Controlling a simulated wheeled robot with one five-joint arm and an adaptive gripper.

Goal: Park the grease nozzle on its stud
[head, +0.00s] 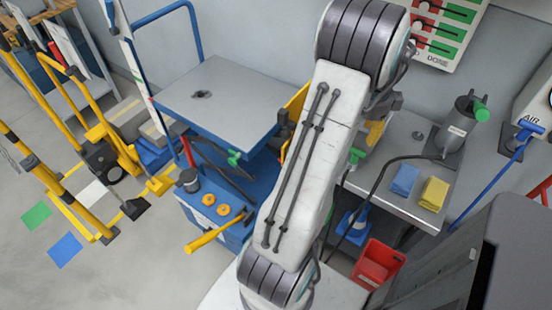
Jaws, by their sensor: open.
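My gripper is not clearly visible; my white arm link covers the middle of the head view. A grey pump can (459,128) with a green grip stands on the grey bench at the right. A dark hose (379,176) runs from near it down behind my arm. A green piece (357,156) shows just right of my arm, and another green piece (233,158) lies by dark tubing on the blue cart. I cannot tell which, if either, is the grease nozzle. A small round fitting (418,135) sits on the bench; I cannot tell if it is the stud.
Blue and yellow cloths (433,194) lie on the grey bench (383,192). A red bin (377,265) stands below it. The blue cart (222,232) has a grey top. Yellow hand trucks (98,132) stand left. A dark cabinet (432,282) is at lower right.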

